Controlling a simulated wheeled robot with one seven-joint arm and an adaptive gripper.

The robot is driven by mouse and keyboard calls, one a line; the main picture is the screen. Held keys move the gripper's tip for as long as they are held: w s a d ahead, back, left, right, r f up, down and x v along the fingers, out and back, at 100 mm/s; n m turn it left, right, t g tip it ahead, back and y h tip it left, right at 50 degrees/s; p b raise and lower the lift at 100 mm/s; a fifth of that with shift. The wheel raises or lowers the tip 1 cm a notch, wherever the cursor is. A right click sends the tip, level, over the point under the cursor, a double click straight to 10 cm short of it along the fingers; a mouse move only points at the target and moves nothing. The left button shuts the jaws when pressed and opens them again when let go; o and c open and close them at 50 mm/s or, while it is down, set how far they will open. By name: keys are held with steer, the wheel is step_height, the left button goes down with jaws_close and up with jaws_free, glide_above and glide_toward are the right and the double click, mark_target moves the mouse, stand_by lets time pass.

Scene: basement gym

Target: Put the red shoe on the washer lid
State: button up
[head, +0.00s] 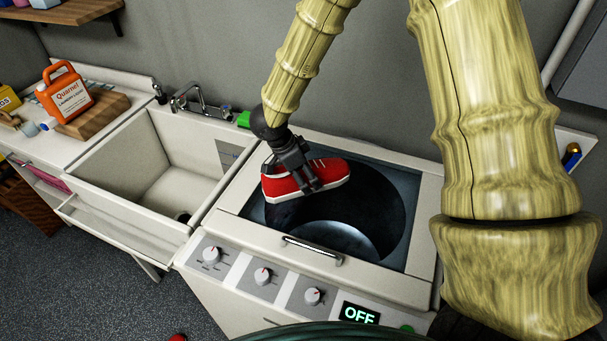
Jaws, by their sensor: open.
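The red shoe (282,187), with a white sole, shows over the left back part of the washer lid (387,281). The lid is down, with a dark see-through pane in a pale frame and a handle at its front. The shoe looks to be resting on the pane, but I cannot be sure from this angle. My gripper (317,184) is open, its dark fingers close around the middle of the shoe. The fingers hide part of the shoe's side, and contact is hard to tell.
A deep sink (160,160) with a faucet (190,97) adjoins the washer on the left. An orange detergent jug (65,97) stands beyond it. Knobs (262,276) line the washer's front. A small red thing (178,337) shows at the bottom edge.

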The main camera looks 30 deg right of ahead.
steer(key=b+v, duration=0.2)
steer(key=v, duration=1)
steer(key=shift+a+r, duration=0.1)
